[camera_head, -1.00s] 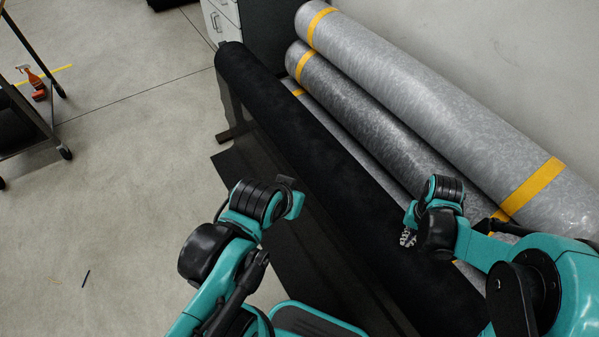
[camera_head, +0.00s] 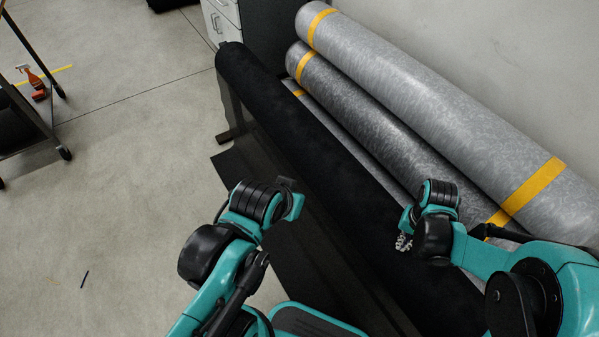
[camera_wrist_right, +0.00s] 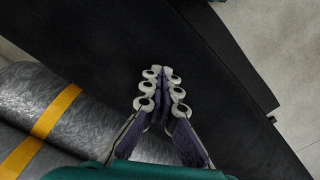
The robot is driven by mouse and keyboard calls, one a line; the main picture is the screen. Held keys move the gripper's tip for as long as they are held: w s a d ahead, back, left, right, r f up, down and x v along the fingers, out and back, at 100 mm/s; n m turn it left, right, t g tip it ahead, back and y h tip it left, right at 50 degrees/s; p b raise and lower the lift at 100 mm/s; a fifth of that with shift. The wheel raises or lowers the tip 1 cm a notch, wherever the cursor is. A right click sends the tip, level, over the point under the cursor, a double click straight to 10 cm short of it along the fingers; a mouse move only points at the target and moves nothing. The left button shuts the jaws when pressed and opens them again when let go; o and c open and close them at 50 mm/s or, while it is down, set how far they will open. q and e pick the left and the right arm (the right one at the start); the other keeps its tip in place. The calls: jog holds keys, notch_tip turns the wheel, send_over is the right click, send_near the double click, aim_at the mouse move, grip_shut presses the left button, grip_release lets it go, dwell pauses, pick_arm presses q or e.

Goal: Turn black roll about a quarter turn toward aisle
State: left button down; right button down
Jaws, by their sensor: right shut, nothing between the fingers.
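The long black roll (camera_head: 300,130) runs diagonally from the upper left to the lower right in the head view. Its loose sheet (camera_head: 270,215) hangs down on the side of the open floor. My right gripper (camera_head: 402,243) is at the roll's near part, on its upper side by the grey rolls. In the right wrist view its fingers (camera_wrist_right: 163,75) are together and empty, over the black surface (camera_wrist_right: 110,45). I cannot tell whether the fingertips touch it. My left arm (camera_head: 265,205) is over the floor side of the roll; its fingers do not show.
Several grey rolls with yellow bands (camera_head: 420,90) lie behind the black roll against the wall. A cabinet (camera_head: 222,18) stands at the far end. The floor (camera_head: 130,190) between is mostly clear.

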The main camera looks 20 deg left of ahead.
aim_at(387, 258)
jog(key=shift+w+f, duration=0.1)
jog(key=shift+f, duration=0.05)
jog(key=shift+s+a+f, duration=0.2)
jog(key=shift+s+a, duration=0.15)
jog(key=shift+s, duration=0.25)
jog(key=shift+a+b, duration=0.1)
jog(key=shift+b, duration=0.2)
jog(key=shift+s+a+f, duration=0.3)
jog(key=shift+s+a, duration=0.05)
jog(key=shift+s, duration=0.2)
jog(key=shift+f+b, duration=0.1)
jog(key=shift+b, duration=0.2)
jog(key=shift+s+a+f+b, duration=0.3)
jog(key=shift+s+a+f, duration=0.1)
jog(key=shift+s, duration=0.15)
jog(key=shift+r, duration=0.15)
